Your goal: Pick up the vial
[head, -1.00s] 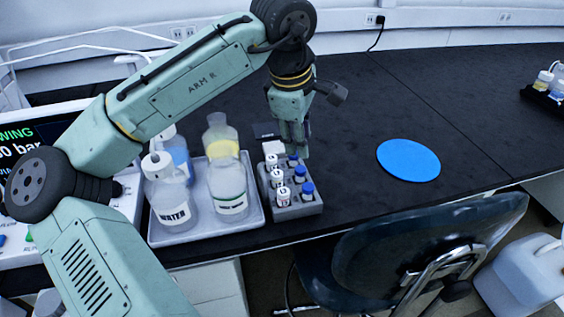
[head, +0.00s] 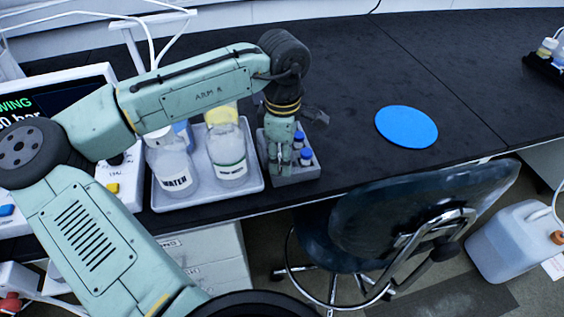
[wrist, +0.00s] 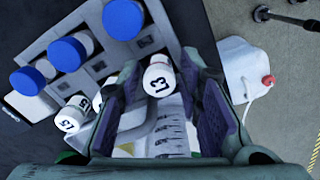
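In the wrist view a white-capped vial marked L3 (wrist: 158,82) stands between the two fingers of my gripper (wrist: 172,85). The fingers are apart, with a gap showing at the right finger; contact on the left side is unclear. Other white-capped vials (wrist: 72,115) and several blue-capped vials (wrist: 68,53) stand in the grey rack (wrist: 98,68). In the head view my gripper (head: 278,170) points down over the left side of the rack (head: 300,179) and hides the white-capped vials. Two blue caps (head: 306,154) show right of it.
A tray (head: 205,198) with a water bottle (head: 172,168) and other bottles stands left of the rack. A blue disc (head: 406,126) lies on the dark bench to the right, with clear bench around it. A chair (head: 420,205) stands at the bench's front edge.

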